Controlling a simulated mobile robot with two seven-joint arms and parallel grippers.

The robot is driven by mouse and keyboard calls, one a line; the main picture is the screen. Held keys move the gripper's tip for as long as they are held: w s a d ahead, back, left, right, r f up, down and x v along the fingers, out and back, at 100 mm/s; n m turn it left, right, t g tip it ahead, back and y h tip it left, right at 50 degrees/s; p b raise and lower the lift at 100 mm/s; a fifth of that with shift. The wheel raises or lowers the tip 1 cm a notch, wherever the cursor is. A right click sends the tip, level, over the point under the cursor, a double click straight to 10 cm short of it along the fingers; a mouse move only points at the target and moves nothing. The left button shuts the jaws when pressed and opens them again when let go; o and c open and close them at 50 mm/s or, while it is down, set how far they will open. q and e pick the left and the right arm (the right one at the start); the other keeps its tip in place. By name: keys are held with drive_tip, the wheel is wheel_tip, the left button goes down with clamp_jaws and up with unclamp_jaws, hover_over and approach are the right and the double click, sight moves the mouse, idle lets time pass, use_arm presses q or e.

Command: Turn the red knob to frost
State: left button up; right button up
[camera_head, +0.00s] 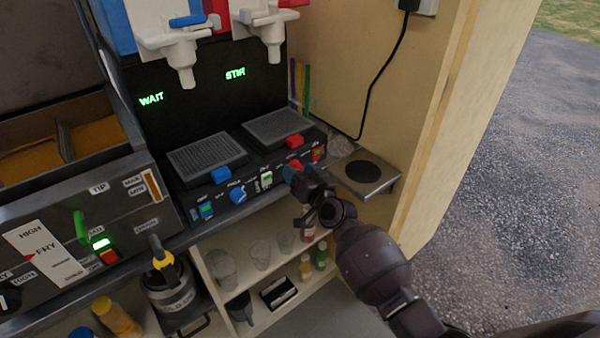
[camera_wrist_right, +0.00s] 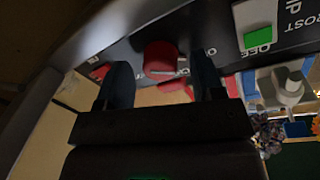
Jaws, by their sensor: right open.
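The red knob (camera_wrist_right: 160,57) sits on the dark front panel of the slush machine (camera_head: 259,178). It has a pale pointer line across its face. In the right wrist view it lies between the two fingers of my right gripper (camera_wrist_right: 161,80), which is open with a finger on either side; I cannot tell whether either finger touches it. The "FROST" and "OFF" labels in the wrist view belong to a green-lit switch (camera_wrist_right: 256,38). My left gripper is not in view.
A blue knob (camera_head: 238,194) and a white switch (camera_head: 266,179) sit left of my gripper. A lit red switch (camera_head: 318,154) is close on its right. A metal plate (camera_head: 365,172) stands at right. Cups and bottles fill the shelf (camera_head: 262,317) below.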

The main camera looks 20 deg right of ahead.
drive_tip(key=c, duration=0.9)
